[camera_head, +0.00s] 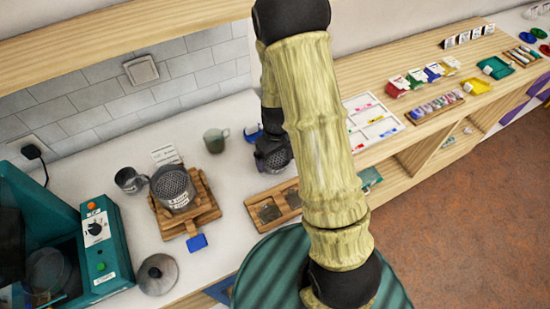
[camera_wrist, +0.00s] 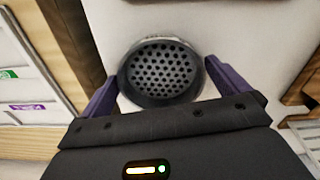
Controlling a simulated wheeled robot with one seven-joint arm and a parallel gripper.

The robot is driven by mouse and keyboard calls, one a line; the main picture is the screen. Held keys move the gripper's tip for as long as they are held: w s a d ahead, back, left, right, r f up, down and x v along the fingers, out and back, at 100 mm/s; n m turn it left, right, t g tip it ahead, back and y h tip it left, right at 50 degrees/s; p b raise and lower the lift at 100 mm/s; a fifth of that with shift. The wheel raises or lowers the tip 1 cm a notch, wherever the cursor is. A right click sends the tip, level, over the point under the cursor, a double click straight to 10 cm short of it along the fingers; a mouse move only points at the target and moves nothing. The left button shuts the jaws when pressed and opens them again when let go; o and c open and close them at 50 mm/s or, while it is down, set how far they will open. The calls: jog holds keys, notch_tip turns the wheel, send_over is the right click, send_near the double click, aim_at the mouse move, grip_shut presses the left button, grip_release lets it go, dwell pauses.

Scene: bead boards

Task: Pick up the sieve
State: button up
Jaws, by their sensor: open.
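In the wrist view a round dark grey sieve (camera_wrist: 160,72) with a perforated face stands on the white counter. My gripper (camera_wrist: 160,82) is open, with one purple finger on each side of the sieve's rim. I cannot tell whether the fingers touch it. Another grey perforated vessel (camera_head: 174,187) with a label sits on a wooden stand (camera_head: 203,219) to the left.
A wooden tray (camera_head: 264,196) with dark squares lies just in front of my gripper. A metal cup (camera_head: 129,180), a teal machine (camera_head: 98,245) and a round lid (camera_head: 157,274) are further left. A wooden shelf with cards (camera_head: 373,119) is at right.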

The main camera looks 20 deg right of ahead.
aim_at(276, 162)
jog(key=shift+f, duration=0.55)
jog(key=c, duration=0.7)
jog(key=shift+r, duration=0.15)
notch_tip(276, 162, up, 10)
jog(key=shift+b, duration=0.4)
jog(key=shift+w, duration=0.1)
